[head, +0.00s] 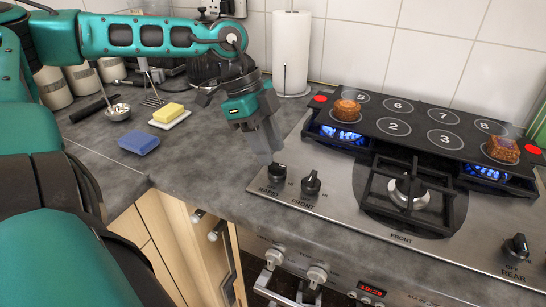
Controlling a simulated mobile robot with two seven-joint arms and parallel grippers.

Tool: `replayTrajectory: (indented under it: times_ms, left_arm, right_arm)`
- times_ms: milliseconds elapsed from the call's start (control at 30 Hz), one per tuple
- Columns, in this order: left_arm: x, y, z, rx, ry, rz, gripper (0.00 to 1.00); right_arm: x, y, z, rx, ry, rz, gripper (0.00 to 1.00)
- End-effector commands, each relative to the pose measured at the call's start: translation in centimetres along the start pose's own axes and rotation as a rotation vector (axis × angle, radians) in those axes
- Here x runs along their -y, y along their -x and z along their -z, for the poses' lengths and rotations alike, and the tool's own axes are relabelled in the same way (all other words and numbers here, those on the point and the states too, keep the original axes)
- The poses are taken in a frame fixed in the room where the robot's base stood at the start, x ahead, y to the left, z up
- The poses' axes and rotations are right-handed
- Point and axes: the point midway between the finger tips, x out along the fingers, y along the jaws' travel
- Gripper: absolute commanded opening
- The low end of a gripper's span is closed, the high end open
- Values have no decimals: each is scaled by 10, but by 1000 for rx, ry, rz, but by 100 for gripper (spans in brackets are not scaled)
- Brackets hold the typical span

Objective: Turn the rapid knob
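The rapid knob (277,173) is a black knob at the left front corner of the steel stovetop, with the label RAPID printed below it. My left gripper (267,158) points down just above and slightly left of this knob. Its grey fingers overlap one another in this view, so their gap is hidden. I cannot tell whether they touch the knob. My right gripper is not in view.
A front knob (311,182) sits close to the right of the rapid knob. Behind is a numbered black board (420,125) with two brown food pieces over lit blue burners.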

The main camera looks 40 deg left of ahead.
Motion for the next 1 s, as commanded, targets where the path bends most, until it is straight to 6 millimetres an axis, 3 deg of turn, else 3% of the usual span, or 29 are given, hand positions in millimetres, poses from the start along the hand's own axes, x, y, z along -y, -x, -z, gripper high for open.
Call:
replayTrajectory:
  times_ms: [233,633,1000]
  left_arm:
    - [0,-23,-1,3,-1,-2,38]
    - [0,-26,0,0,-1,1,38]
    - [0,-26,0,0,0,1,3]
  right_arm:
    - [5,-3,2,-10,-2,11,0]
    - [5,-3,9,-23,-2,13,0]
    - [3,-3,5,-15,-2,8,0]
